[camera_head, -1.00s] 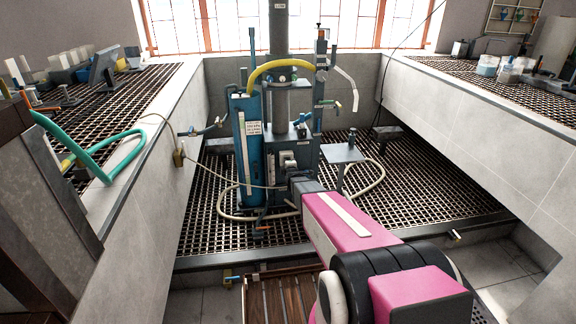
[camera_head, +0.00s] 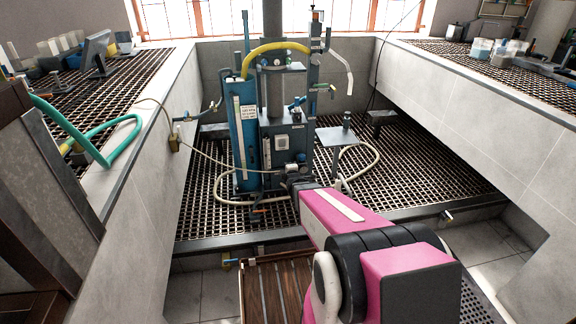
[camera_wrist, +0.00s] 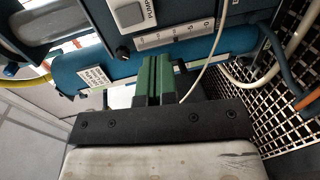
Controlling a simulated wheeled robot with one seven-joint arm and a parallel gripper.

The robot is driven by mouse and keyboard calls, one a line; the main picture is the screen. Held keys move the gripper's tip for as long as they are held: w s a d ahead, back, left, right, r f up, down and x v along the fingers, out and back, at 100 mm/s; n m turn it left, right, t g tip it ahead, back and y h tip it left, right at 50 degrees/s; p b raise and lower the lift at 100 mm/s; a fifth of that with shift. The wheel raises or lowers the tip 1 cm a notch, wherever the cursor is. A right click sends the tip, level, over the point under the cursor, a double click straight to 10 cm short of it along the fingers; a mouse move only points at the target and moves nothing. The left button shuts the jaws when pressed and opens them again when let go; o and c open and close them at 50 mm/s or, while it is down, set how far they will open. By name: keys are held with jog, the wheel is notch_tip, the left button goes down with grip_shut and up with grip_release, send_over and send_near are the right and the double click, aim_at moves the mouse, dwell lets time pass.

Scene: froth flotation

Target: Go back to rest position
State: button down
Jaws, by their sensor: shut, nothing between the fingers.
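My gripper (camera_wrist: 153,78) shows in the wrist view as two green fingers side by side, closed together with nothing between them. It points at the blue flotation machine, close to a blue cylinder (camera_wrist: 210,50) and a panel with a grey button (camera_wrist: 128,14). I cannot tell from this view whether the fingers touch the machine. In the head view my pink and black arm reaches from the lower right toward the base of the flotation machine (camera_head: 283,150). The gripper's fingers are hidden there behind my arm.
The machine stands on a metal grating (camera_head: 425,165) between two tiled side walls. A small grey platform (camera_head: 337,135) stands right of it. A pale hose (camera_head: 235,202) lies around its base. A teal hose (camera_head: 95,150) hangs over the left bench. Slatted wood (camera_head: 275,290) lies in front.

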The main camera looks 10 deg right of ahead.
jog(key=s+r+m+g, duration=0.2)
jog(key=s+m+g, duration=0.6)
jog(key=s, duration=0.4)
jog(key=s+a+r+m+g, duration=0.1)
jog(key=s+r+m+g, duration=0.1)
jog(key=s+m+g, duration=0.6)
jog(key=s+m, duration=0.2)
jog(key=s, duration=0.3)
jog(key=shift+r, duration=0.2)
